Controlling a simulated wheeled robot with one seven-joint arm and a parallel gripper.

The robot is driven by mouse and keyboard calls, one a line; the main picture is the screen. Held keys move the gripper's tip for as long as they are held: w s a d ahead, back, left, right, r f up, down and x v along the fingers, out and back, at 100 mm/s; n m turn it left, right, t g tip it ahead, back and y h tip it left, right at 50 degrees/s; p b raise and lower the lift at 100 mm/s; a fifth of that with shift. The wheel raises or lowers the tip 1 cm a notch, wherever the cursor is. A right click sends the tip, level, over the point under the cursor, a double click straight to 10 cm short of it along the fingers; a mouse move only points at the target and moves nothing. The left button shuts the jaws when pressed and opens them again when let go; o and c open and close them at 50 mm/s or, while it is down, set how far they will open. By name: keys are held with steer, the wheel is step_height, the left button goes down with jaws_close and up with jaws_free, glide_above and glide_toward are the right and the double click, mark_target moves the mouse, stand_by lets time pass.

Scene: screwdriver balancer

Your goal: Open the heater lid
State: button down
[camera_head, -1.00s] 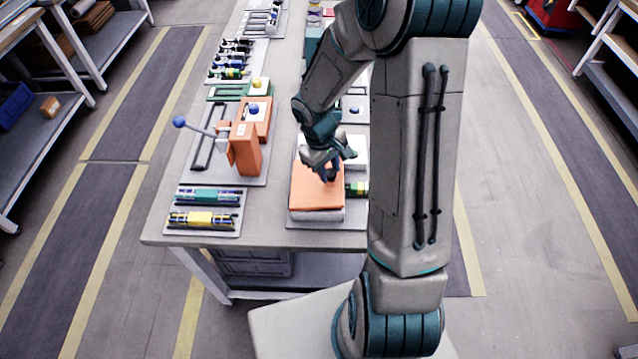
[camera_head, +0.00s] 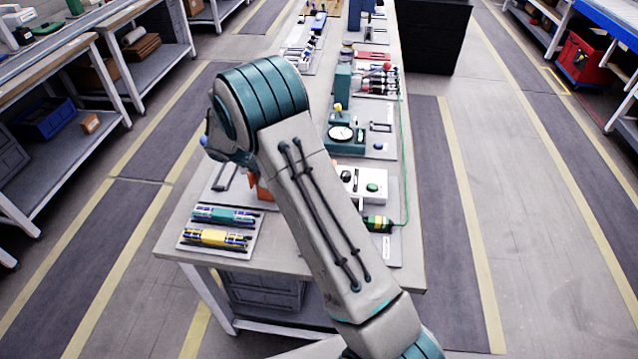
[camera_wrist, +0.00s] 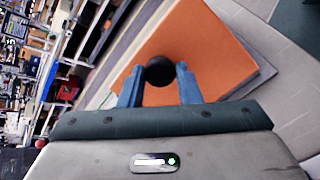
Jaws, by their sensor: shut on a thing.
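The heater lid (camera_wrist: 195,40) is a flat orange square in the wrist view, with a round black knob (camera_wrist: 160,69) on its top. My gripper (camera_wrist: 160,78) has its blue fingers on both sides of the knob and is shut on it. A pale layer shows along the lid's edge; I cannot tell whether it is part of the lid or the heater body.
On the table (camera_head: 180,246) a tray holds teal and yellow tools (camera_head: 218,238). A white box with a green knob (camera_head: 360,184) and a green-yellow tool (camera_head: 378,223) stand right of my arm. A gauge (camera_head: 341,134) is farther back. Open floor lies right of the table.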

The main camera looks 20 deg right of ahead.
steer(key=w+a+f+b, duration=0.1)
steer(key=w+a+f, duration=0.1)
steer(key=a, duration=0.3)
steer(key=shift+w+a+f, duration=0.15)
steer(key=shift+f, duration=0.1)
stand_by(0.5)
steer(key=c, duration=1.1)
jaws_free()
steer(key=shift+a, duration=0.1)
steer(key=shift+o, duration=0.2)
steer(key=shift+w+r, duration=0.1)
steer(key=shift+r, duration=0.15)
steer(key=v, duration=1.3)
steer(key=shift+r, duration=0.3)
steer(key=shift+w, duration=0.1)
